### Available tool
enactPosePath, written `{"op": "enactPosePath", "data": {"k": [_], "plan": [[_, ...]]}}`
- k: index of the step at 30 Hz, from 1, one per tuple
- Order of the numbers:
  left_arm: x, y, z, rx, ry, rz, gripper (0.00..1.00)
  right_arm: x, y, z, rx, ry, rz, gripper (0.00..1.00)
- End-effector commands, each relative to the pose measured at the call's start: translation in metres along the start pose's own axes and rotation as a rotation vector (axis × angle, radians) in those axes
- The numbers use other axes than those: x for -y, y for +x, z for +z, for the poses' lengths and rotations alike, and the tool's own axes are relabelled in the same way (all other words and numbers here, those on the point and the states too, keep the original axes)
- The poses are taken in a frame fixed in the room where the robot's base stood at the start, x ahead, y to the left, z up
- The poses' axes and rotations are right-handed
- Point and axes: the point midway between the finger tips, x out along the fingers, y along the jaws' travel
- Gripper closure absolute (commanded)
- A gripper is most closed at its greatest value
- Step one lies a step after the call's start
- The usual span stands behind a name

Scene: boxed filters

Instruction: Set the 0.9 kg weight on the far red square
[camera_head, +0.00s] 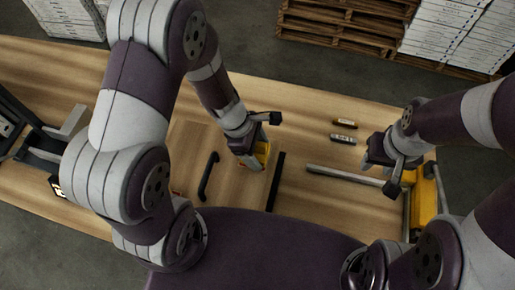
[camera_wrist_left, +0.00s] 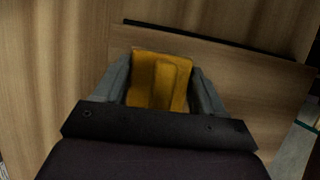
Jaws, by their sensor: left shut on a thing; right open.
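My left gripper (camera_head: 256,160) is shut on a yellow block (camera_head: 262,152), low over the wooden table (camera_head: 305,105). In the left wrist view the yellow block (camera_wrist_left: 160,80) sits between the two grey fingers, with wood behind it. I see no mark on it that says whether it is the 0.9 kg weight. My right gripper (camera_head: 388,182) is open near the table's right end, beside a grey bar. I cannot make out a far red square; only a small reddish spot (camera_head: 177,193) shows beside my left arm, which hides part of the table.
A black handle (camera_head: 208,176) stands on a wooden panel. A black strip (camera_head: 275,182) lies right of it. Two small cylinders (camera_head: 343,139) lie at the back, near the grey bar (camera_head: 344,176). A yellow frame (camera_head: 426,198) stands at right, a dark device (camera_head: 38,140) at left.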

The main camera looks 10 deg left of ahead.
Motion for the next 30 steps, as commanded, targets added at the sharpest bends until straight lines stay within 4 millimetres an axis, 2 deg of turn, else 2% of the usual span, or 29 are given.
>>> {"op": "enactPosePath", "data": {"k": [7, 8, 10, 18, 21, 23, 30], "plan": [[-0.001, 0.003, -0.001, 0.001, 0.001, 0.001, 1.0, 0.0, 0.004, 0.0, 0.0, 0.0, 0.0, 0.57], [0.0, 0.003, -0.001, 0.0, 0.0, 0.0, 0.27, 0.0, 0.004, 0.0, 0.0, 0.0, 0.0, 0.57], [0.0, 0.002, -0.001, 0.0, 0.0, -0.001, 0.04, 0.0, 0.003, 0.0, 0.0, 0.0, 0.0, 0.57], [0.0, 0.002, 0.0, 0.0, 0.0, -0.001, 0.04, 0.0, 0.002, 0.0, 0.0, 0.0, 0.0, 0.57], [-0.001, -0.007, 0.001, 0.0, -0.001, 0.002, 0.04, 0.0, -0.004, 0.0, 0.0, 0.0, 0.0, 0.57], [-0.001, -0.02, 0.002, 0.0, 0.0, 0.003, 0.04, 0.0, -0.007, -0.001, 0.0, 0.0, 0.0, 0.57], [-0.001, -0.084, 0.001, -0.001, 0.0, 0.005, 0.04, 0.0, -0.019, -0.002, 0.0, 0.0, 0.0, 0.57]]}}
